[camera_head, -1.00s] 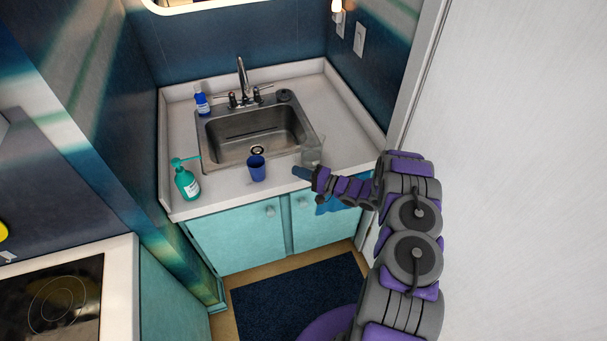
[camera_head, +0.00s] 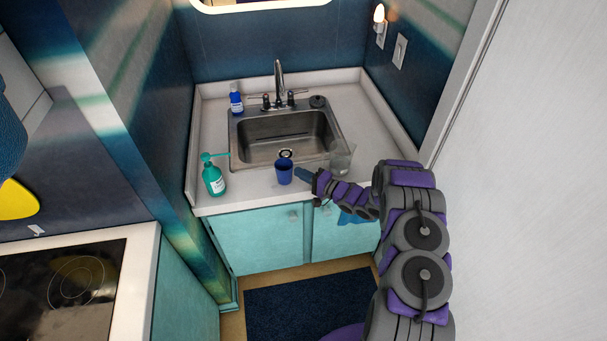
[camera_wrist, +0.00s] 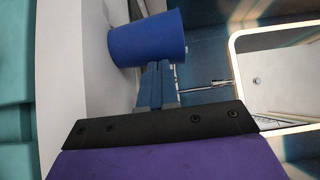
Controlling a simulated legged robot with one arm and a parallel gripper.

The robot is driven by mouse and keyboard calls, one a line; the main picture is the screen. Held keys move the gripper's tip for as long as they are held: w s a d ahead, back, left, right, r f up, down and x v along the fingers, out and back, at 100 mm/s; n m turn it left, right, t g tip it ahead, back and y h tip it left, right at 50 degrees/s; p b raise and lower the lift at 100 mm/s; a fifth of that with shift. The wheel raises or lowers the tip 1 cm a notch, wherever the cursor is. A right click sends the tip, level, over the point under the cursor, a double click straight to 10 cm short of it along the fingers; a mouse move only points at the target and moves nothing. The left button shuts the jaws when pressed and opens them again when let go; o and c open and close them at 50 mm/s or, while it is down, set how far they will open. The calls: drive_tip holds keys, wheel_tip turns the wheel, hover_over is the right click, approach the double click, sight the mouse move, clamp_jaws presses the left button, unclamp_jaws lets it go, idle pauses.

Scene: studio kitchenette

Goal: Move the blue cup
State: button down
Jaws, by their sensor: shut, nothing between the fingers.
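The blue cup (camera_head: 284,172) stands upright on the counter just in front of the sink. In the wrist view the cup (camera_wrist: 148,39) shows at the top, directly beyond the fingertips. My gripper (camera_head: 301,174) is just right of the cup in the head view, with its fingers pointing at it. In the wrist view the fingers of my gripper (camera_wrist: 157,72) are together, with nothing between them. The tips overlap the cup's near side in that view, and I cannot tell whether they touch it.
The steel sink (camera_head: 285,137) lies behind the cup. A clear glass (camera_head: 341,159) stands right, close to my arm. A green pump bottle (camera_head: 213,176) is left, and a blue bottle (camera_head: 236,99) stands behind. A blue cloth (camera_head: 355,216) hangs at the cabinet front. The counter between pump bottle and cup is clear.

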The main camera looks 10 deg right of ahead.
drive_tip(key=a+p, duration=0.5)
drive_tip(key=a, duration=0.7)
drive_tip(key=shift+a+r, duration=0.1)
drive_tip(key=shift+a, duration=0.25)
drive_tip(key=shift+d, duration=0.3)
drive_tip(key=shift+a, duration=0.2)
drive_tip(key=shift+d, duration=0.1)
